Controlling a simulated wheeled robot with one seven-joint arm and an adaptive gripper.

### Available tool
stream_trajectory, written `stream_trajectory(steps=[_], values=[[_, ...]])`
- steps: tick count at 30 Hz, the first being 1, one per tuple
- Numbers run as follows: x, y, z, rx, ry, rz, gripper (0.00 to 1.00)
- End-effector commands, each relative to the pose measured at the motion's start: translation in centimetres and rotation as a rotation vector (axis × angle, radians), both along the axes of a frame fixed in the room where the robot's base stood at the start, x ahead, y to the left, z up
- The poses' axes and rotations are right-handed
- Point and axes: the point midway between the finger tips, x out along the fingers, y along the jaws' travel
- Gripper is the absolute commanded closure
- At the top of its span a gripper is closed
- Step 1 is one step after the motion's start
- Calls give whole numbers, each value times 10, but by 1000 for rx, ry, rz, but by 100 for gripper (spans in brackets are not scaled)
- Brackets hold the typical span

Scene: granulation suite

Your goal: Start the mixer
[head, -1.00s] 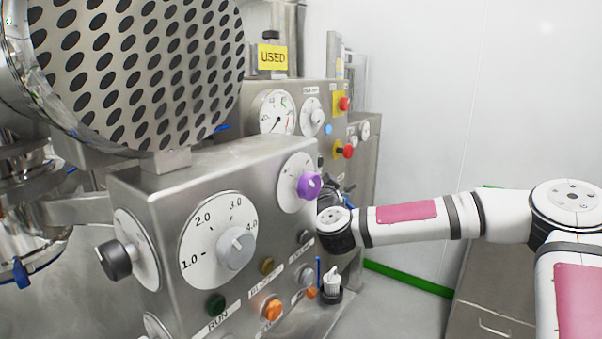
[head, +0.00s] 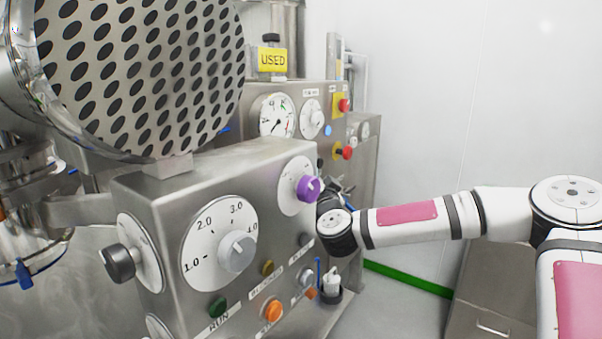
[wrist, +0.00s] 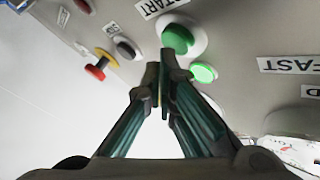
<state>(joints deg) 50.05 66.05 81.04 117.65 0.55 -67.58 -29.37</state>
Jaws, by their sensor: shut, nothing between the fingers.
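In the wrist view, a green button (wrist: 178,38) sits in a pale ring beside a partly cut label ending in "TART" (wrist: 160,6). My gripper (wrist: 163,82) is shut and empty, with its fingertips just below this button in the picture. A smaller bright green button or lamp (wrist: 203,73) is right of the fingertips. I cannot tell whether the tips touch the panel. In the head view, the rear panel (head: 292,95) has gauges and buttons. My gripper there is largely hidden beside the purple knob (head: 309,188).
A red-and-yellow knob (wrist: 100,65) and a dark button (wrist: 125,48) are left of my fingertips. A "FAST" label (wrist: 290,65) is at right.

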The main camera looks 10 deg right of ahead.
Motion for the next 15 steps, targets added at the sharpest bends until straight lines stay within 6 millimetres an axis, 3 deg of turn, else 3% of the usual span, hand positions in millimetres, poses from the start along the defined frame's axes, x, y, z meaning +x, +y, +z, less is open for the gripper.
stream_trajectory(steps=[15], values=[[-7, -7, 1, 0, 0, -1, 100]])
